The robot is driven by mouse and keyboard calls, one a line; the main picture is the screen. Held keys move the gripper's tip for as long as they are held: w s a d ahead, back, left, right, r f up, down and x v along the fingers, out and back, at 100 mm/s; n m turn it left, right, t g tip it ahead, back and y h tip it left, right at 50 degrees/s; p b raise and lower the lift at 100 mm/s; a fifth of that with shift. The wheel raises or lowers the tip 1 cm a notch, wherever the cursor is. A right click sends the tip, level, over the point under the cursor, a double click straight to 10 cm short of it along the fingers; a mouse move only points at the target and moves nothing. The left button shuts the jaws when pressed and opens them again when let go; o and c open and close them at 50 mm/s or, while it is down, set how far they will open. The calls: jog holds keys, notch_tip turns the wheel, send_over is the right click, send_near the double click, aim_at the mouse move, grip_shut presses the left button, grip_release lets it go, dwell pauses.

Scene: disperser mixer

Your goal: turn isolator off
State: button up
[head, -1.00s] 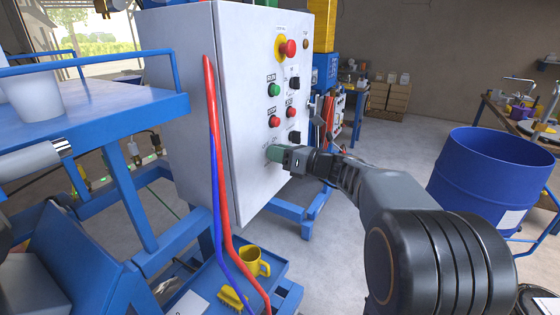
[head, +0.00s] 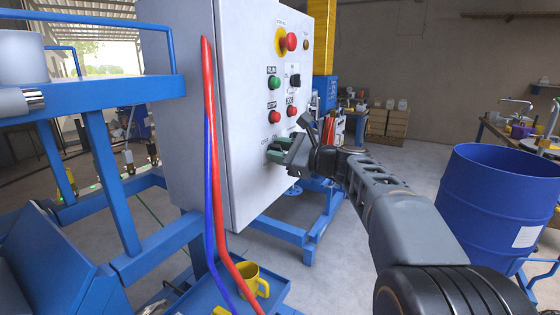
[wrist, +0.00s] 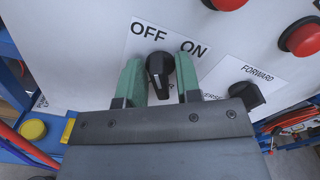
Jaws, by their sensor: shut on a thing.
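The isolator knob (wrist: 159,70) is a small black handle on a white plate (wrist: 136,44) marked OFF on the left and ON on the right. In the wrist view the handle stands roughly upright in the picture, below and between the two words. My gripper (wrist: 161,80) has green fingers, one on each side of the handle, shut on it. In the head view my gripper (head: 279,150) is at the lower part of the grey control cabinet's (head: 240,90) front, and its fingers mostly hide the knob.
Above the knob are a red stop button (head: 288,41), a green button (head: 274,83), red buttons and black selectors. The FORWARD selector (wrist: 246,95) sits close to the right finger. Red and blue hoses (head: 211,150) hang along the cabinet edge. A blue drum (head: 495,215) stands right.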

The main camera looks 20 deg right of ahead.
jog(key=shift+f+n+b, duration=0.1)
jog(key=shift+n+b, duration=0.35)
jog(key=shift+n, duration=0.15)
jog(key=o, duration=0.6)
jog(key=shift+c, duration=0.2)
jog(key=v, duration=1.3)
jog(key=shift+s+d+b, duration=0.25)
jog(key=shift+s+b, duration=0.05)
jog(key=shift+n, duration=0.3)
